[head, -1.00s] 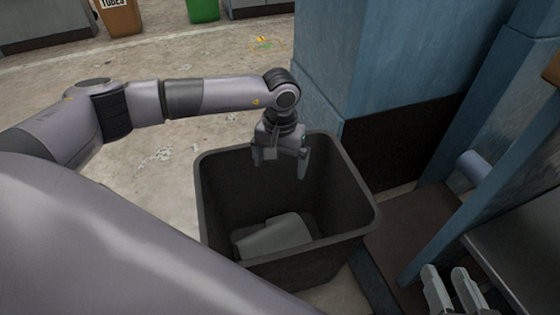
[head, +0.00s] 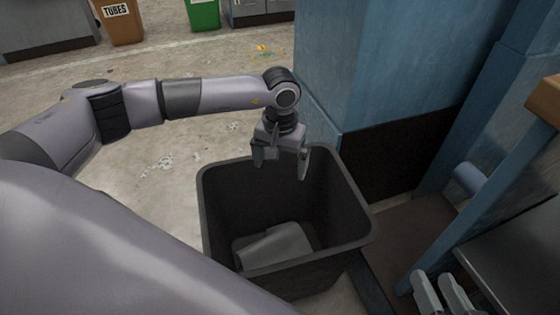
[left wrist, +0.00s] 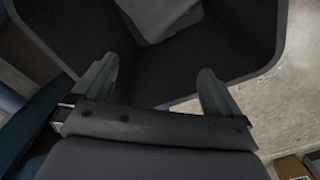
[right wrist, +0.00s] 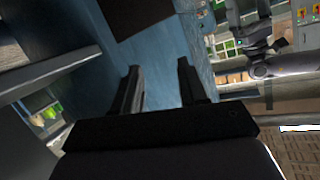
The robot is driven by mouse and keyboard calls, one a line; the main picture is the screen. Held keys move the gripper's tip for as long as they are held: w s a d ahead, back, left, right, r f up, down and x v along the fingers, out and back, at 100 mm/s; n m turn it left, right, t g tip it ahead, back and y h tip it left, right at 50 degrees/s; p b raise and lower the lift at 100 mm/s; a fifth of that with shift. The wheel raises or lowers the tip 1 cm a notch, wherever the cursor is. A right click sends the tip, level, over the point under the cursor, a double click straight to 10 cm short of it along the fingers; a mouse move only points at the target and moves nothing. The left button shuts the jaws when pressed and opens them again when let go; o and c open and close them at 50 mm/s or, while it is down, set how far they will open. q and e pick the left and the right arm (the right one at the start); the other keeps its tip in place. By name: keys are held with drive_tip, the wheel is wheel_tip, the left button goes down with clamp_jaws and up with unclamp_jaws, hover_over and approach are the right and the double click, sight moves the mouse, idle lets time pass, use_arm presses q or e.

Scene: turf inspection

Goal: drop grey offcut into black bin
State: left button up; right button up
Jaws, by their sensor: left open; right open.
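The black bin (head: 210,215) stands on the floor in the middle of the head view, open at the top. The grey offcut (head: 275,245) lies at the bottom inside it, and it also shows in the left wrist view (left wrist: 165,18). My left gripper (head: 281,165) is open and empty above the far rim of the bin, fingers pointing down, apart from the offcut. My right gripper (head: 440,295) is open at the lower right of the head view, away from the bin, with nothing between its fingers in the right wrist view (right wrist: 160,80).
A blue column (head: 390,70) stands right behind the bin. A dark metal surface (head: 515,265) is at the lower right. A brown bin marked TUBES (head: 122,28) and a green bin (head: 204,14) stand far back. Concrete floor (head: 180,190) is open left of the bin.

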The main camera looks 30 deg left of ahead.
use_arm(q)
wheel_tip(320, 180, up, 7)
drive_tip(key=p, duration=0.2)
use_arm(e)
drive_tip(key=shift+a+f+m+g, duration=0.3)
drive_tip(key=shift+f+g, duration=0.2)
drive_tip(key=shift+f, duration=0.2)
use_arm(q)
drive_tip(key=shift+r, duration=0.1)
